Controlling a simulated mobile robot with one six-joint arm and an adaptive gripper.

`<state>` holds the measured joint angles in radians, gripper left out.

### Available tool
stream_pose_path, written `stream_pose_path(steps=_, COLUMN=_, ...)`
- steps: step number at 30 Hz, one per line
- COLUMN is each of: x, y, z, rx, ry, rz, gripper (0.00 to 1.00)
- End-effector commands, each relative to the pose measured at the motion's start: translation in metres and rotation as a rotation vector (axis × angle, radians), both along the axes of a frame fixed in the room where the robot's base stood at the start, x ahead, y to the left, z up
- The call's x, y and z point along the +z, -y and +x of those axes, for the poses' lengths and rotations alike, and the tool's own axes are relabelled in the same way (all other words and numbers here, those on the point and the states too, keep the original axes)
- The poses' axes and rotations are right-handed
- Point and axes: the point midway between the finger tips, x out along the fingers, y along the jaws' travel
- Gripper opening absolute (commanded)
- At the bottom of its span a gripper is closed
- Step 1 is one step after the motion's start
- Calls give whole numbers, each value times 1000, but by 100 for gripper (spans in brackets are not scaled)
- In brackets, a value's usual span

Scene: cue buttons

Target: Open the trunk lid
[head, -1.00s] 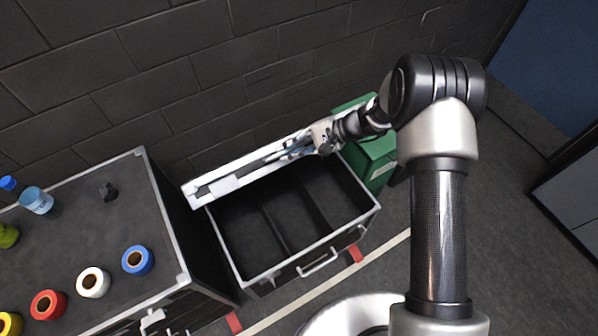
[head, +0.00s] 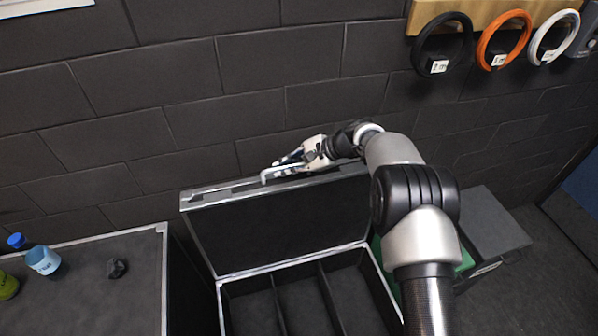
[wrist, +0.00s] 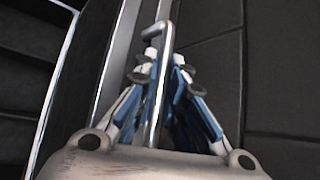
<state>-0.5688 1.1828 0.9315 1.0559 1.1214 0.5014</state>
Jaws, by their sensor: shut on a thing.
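The trunk (head: 300,262) stands against the dark block wall, its inside split by dividers into compartments that look empty. Its lid (head: 285,228) is raised and stands roughly upright at the back, the dark inner face towards me. My gripper (head: 290,164) is at the lid's top edge, shut on the lid handle (head: 268,175). In the wrist view the handle (wrist: 160,70) is a metal bar running between the two blue-and-white fingers of my gripper (wrist: 162,75). The trunk's front is outside the head view.
A green box (head: 466,258) is behind my arm.

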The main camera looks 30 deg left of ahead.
Motion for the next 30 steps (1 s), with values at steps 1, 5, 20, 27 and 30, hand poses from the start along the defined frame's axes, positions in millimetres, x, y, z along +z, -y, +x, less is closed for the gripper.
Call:
stream_pose_path(steps=1, x=-1, y=-3, z=0, rx=-1, ry=2, rz=0, gripper=0)
stream_pose_path(steps=5, x=-2, y=-9, z=0, rx=-2, ry=3, rz=0, gripper=0)
stream_pose_path(steps=20, x=-2, y=-10, z=0, rx=-3, ry=4, rz=0, gripper=15)
stream_pose_path(steps=27, x=-3, y=-10, z=0, rx=-3, ry=2, rz=0, gripper=31)
stream_pose_path(steps=30, x=-3, y=-10, z=-1, rx=-2, ry=1, rz=0, gripper=31)
